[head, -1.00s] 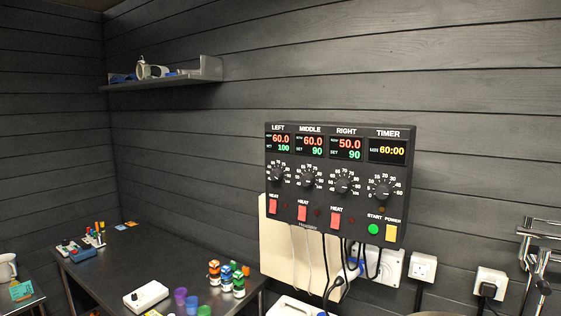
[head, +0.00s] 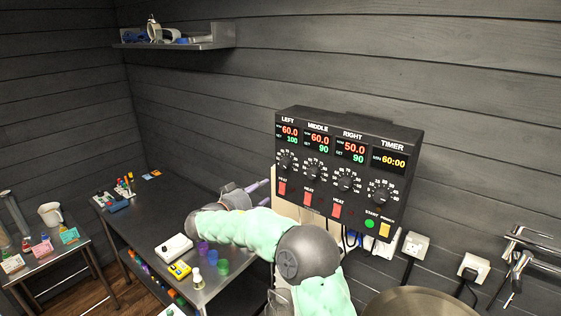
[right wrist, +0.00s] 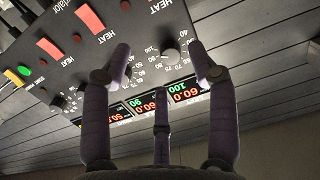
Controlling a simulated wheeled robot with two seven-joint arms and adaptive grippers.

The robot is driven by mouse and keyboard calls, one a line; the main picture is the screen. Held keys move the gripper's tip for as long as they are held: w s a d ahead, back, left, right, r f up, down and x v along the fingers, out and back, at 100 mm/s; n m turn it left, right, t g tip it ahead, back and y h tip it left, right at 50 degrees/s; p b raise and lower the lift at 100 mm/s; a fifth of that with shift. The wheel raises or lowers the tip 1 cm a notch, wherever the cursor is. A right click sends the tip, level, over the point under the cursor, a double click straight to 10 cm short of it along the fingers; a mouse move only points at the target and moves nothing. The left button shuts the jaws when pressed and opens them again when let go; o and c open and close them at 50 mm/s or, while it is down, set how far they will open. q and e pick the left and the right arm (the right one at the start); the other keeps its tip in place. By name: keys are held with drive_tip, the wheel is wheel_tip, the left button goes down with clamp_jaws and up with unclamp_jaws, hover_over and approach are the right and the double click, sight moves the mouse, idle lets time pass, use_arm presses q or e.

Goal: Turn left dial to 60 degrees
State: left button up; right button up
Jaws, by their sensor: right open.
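The control panel (head: 350,118) hangs on the wall in the head view. Its left dial (head: 286,162) is a black knob under the LEFT display (head: 288,135), which reads 60.0 over SET 100. My right gripper (head: 263,190) is open and empty, just left of and below the left dial, its purple fingers pointing toward the panel. In the right wrist view the panel appears upside down; the left dial (right wrist: 170,52) lies between the spread fingers of the gripper (right wrist: 157,48), apart from them. My left gripper is out of view.
Red heat switches (head: 282,187) sit just below the dials. The middle dial (head: 314,171) is close beside the left one. A dark table (head: 150,215) with a white box (head: 174,248) stands at the left. A shelf (head: 200,40) is higher up.

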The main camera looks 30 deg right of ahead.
drive_tip(key=m+h, duration=0.1)
approach(283, 165)
drive_tip(key=a, duration=0.2)
drive_tip(key=p+x, duration=0.1)
drive_tip(key=x, duration=0.2)
drive_tip(key=p+x, duration=0.1)
drive_tip(key=x, duration=0.2)
drive_tip(key=p+x, duration=0.2)
drive_tip(key=x, duration=0.1)
drive_tip(key=shift+s+d, duration=0.2)
drive_tip(key=shift+d, duration=0.2)
drive_tip(key=shift+w+d, duration=0.25)
drive_tip(key=shift+d, duration=0.25)
drive_tip(key=c, duration=1.1)
